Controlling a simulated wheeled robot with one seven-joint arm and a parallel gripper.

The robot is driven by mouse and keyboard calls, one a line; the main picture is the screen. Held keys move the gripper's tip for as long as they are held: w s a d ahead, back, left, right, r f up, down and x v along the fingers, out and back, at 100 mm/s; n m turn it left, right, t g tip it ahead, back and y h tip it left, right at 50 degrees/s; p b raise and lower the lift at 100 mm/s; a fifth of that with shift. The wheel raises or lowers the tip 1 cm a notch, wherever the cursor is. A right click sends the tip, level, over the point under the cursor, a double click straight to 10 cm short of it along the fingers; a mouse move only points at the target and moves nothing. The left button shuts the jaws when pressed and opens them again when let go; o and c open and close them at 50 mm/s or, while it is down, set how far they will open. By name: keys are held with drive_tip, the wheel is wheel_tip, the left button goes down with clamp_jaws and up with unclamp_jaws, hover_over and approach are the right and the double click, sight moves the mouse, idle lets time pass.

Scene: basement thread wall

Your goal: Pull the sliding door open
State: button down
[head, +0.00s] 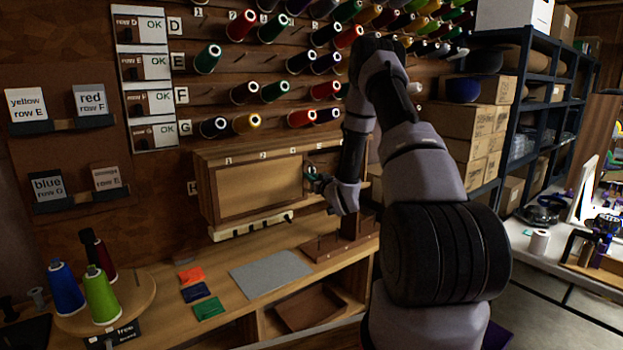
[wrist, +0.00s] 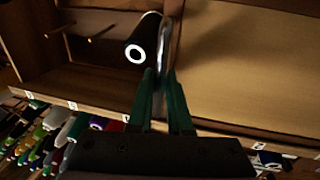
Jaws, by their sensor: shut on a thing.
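The sliding door (head: 258,187) is a light wood panel covering the left part of a wall cabinet (head: 204,158). In the wrist view, which looks turned over, the door (wrist: 255,65) fills the right side. A pale metal handle (wrist: 166,40) stands at its edge. My gripper (head: 316,180) is at the door's right edge in the head view. In the wrist view my gripper (wrist: 161,80) has its green fingers closed on the handle. Beside the handle, the cabinet's uncovered part shows a black spool (wrist: 143,42). My arm hides the cabinet's right end in the head view.
A wooden workbench (head: 225,260) lies below, with a grey mat (head: 270,272) and a round spool stand (head: 140,290) at left. Thread spools on pegs fill the wall above. Cardboard boxes (head: 478,145) and a dark shelf rack (head: 540,90) stand at right.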

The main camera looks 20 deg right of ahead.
drive_tip(key=w+d, duration=0.3)
drive_tip(key=d, duration=1)
drive_tip(key=w+d, duration=0.4)
drive_tip(key=d, duration=0.8)
drive_tip(key=shift+w+d, duration=0.2)
drive_tip(key=shift+d, duration=0.15)
drive_tip(key=shift+f, duration=0.1)
drive_tip(key=c, duration=0.8)
unclamp_jaws()
drive_tip(key=shift+c, duration=0.2)
drive_tip(key=s, duration=1)
drive_tip(key=shift+s+d, duration=0.35)
drive_tip(key=shift+d, duration=0.1)
